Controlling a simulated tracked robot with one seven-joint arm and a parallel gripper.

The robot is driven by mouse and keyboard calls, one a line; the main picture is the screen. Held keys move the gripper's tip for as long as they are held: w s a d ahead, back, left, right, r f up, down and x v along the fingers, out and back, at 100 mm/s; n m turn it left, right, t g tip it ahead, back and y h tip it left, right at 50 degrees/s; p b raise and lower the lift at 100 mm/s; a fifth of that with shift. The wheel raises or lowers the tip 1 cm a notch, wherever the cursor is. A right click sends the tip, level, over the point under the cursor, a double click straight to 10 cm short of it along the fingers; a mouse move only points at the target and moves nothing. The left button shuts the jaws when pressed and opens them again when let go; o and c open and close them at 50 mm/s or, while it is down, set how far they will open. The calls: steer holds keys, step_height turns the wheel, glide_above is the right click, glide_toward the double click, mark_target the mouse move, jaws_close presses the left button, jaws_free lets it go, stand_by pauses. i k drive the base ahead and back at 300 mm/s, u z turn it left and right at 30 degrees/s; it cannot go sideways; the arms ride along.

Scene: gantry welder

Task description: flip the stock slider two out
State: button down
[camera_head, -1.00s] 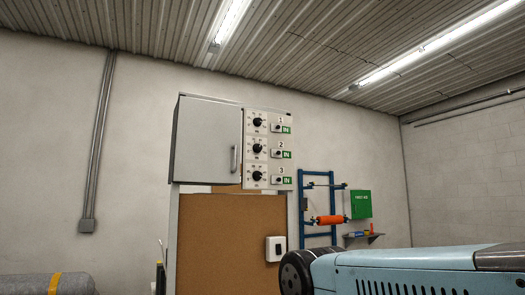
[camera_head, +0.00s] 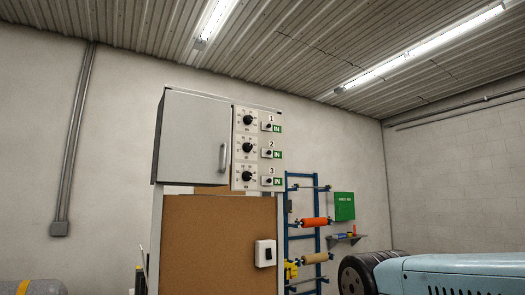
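The control panel (camera_head: 258,111) is on the right side of a grey cabinet and has three numbered rows, each with a black dial and a small switch. The row two slider (camera_head: 268,153) is beside a green label (camera_head: 277,155) reading IN, below the number 2. The row one switch (camera_head: 267,127) and row three switch (camera_head: 267,181) also have green IN labels. My gripper is not in view.
The grey cabinet door (camera_head: 190,138) is closed left of the panel. A brown board (camera_head: 215,240) with a white switch box (camera_head: 265,253) is below. A blue rack (camera_head: 292,240) with rolls and a green first aid box (camera_head: 344,206) are behind to the right.

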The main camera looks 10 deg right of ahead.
mark_target(267, 153)
steer(key=z, duration=0.1)
steer(key=i, duration=1)
steer(key=u, duration=0.1)
